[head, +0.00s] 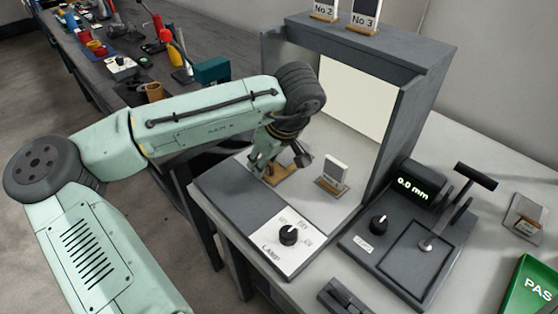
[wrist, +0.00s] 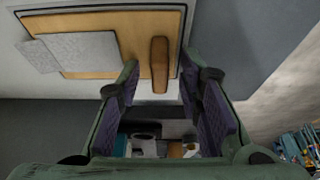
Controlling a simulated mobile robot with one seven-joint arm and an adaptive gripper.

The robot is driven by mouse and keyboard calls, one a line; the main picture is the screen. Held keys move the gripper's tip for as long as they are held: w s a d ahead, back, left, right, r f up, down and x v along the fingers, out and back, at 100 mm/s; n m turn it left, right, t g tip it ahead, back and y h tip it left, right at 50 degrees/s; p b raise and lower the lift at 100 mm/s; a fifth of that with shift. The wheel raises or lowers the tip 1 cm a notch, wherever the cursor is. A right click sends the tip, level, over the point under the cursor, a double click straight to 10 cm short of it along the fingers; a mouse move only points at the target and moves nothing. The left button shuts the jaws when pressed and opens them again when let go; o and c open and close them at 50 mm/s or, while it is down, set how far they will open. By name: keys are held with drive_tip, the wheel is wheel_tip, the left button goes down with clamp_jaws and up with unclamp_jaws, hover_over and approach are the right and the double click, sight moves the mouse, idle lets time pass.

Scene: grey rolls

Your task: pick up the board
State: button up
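The board (wrist: 90,20) is a flat tan wooden panel at the top of the wrist view, with a grey sheet (wrist: 85,52) on it and a brown rounded handle (wrist: 160,50) standing out from it. In the head view the board (head: 279,176) shows as a small tan patch inside the lamp booth, largely hidden by my gripper. My gripper (wrist: 159,72) is open, with one finger on each side of the handle and visible gaps between. In the head view my gripper (head: 284,163) is low over the booth floor.
A small card in a stand (head: 333,172) stands just right of my gripper. The booth (head: 412,85) has side walls and a top. A lamp dial (head: 288,236) is in front, a gauge (head: 415,190) at right, a green tray (head: 530,290) at lower right. A cluttered bench (head: 110,65) lies behind.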

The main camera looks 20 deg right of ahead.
clamp_jaws()
drive_tip(key=shift+r, duration=0.1)
idle(0.4)
